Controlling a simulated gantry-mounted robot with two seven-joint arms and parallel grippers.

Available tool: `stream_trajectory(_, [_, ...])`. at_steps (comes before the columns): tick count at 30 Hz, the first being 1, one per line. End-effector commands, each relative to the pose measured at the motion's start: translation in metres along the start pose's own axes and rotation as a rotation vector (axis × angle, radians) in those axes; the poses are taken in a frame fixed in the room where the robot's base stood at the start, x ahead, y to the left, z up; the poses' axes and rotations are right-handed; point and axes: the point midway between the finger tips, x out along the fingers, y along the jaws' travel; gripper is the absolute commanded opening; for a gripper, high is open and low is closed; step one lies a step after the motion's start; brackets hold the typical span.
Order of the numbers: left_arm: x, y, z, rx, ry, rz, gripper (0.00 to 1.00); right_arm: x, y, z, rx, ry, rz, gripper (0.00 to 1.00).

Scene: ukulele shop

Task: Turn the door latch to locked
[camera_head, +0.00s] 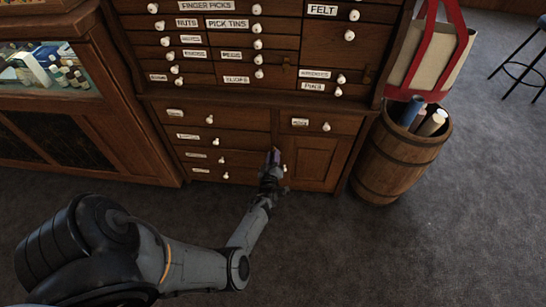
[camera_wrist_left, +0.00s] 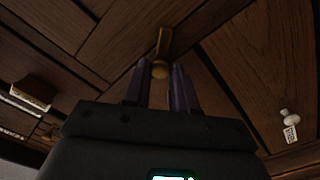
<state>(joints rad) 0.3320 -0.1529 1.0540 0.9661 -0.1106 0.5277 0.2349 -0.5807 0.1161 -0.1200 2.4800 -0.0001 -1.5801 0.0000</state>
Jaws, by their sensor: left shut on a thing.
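The door latch (camera_wrist_left: 163,42) is a small brass piece with a rounded end, on the dark wood in the left wrist view. My left gripper (camera_head: 275,153) is at the left edge of the small cabinet door (camera_head: 318,163). In the left wrist view its two dark fingers (camera_wrist_left: 159,78) stand on either side of the latch's rounded end and are shut on it. In the head view the gripper hides the latch. The latch looks nearly in line with the fingers; whether it is locked I cannot tell. My right gripper is not in view.
Drawers with white knobs and labels (camera_head: 228,24) surround the door. A wooden barrel (camera_head: 385,165) with rolled tubes stands close on the right, below a red and cream bag (camera_head: 434,60). A glass-fronted case (camera_head: 52,72) is at left. The grey carpet (camera_head: 400,255) in front is clear.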

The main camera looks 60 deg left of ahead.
Motion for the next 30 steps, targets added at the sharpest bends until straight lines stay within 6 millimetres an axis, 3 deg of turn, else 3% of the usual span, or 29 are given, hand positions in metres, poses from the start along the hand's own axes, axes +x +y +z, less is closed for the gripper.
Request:
stream_trajectory(18, [0.0003, -0.0022, 0.0001, -0.582, 0.000, -0.003, 0.00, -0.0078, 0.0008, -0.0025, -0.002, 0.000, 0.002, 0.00])
stream_trajectory(30, [0.0001, -0.0031, 0.0013, -0.848, -0.001, -0.004, 0.00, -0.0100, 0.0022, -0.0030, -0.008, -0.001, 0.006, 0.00])
